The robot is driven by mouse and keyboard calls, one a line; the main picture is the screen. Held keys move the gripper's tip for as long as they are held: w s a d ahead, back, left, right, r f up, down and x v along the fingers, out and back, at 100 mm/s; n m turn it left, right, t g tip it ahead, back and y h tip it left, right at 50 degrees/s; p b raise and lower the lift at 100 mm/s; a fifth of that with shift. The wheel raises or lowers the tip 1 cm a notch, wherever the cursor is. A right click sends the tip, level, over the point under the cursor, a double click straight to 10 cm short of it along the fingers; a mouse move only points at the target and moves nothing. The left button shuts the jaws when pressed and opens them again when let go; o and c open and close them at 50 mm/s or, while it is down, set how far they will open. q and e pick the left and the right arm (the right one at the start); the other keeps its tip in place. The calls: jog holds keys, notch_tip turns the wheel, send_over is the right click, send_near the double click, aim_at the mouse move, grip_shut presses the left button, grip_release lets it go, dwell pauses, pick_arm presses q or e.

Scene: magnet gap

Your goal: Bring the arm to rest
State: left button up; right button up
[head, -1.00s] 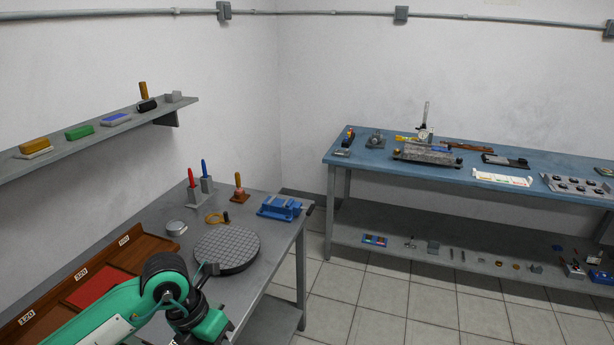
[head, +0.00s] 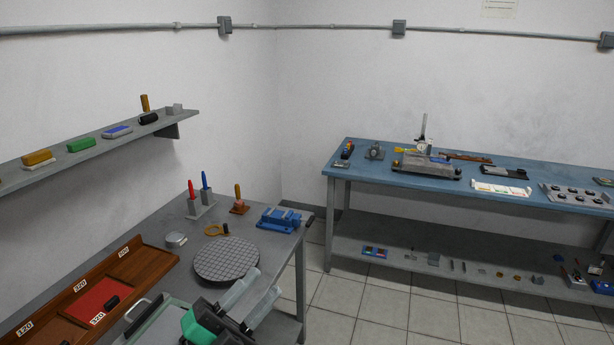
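My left gripper (head: 262,284) is at the bottom of the head view, in front of the round grey cross-hatched plate (head: 227,259) on the grey bench. Its two pale grey fingers stand apart with a gap between them, and I see nothing held there. A green part of my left arm shows behind the fingers; the rest is cut off by the lower edge. My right gripper is not in view.
On the grey bench (head: 170,215) are a brown labelled wooden tray (head: 150,260), a blue vise (head: 279,218) and upright red and blue handles. A shelf (head: 100,145) hangs above. A blue-topped bench (head: 400,181) stands right, across open floor (head: 350,300).

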pick_arm(q)
jog(key=w+a+f+n+t+y, duration=0.35)
jog(key=a+f+n+y, duration=0.6)
jog(key=n+y, duration=0.6)
jog(key=s+a+f+n+g+y, duration=0.2)
jog(key=s+a+f+g, duration=0.1)
jog(key=f, duration=0.3)
jog(key=s+a+f+n+g+y, duration=0.2)
jog(key=s+a+f+n+g, duration=0.1)
jog(key=f, duration=0.3)
jog(key=s+f+n+g+h, duration=0.1)
jog(key=s+f+g, duration=0.45)
jog(key=s, duration=0.35)
jog(key=s+f+g+h, duration=0.1)
jog(key=s+f+g, duration=0.3)
jog(key=s+f, duration=0.35)
notch_tip(320, 180, down, 30)
jog(key=s+g, duration=0.1)
jog(key=g, duration=0.1)
jog(key=s+a+f, duration=0.3)
jog(key=s+f, duration=1.6)
jog(key=shift+g+y, duration=0.35)
jog(key=shift+g, duration=0.05)
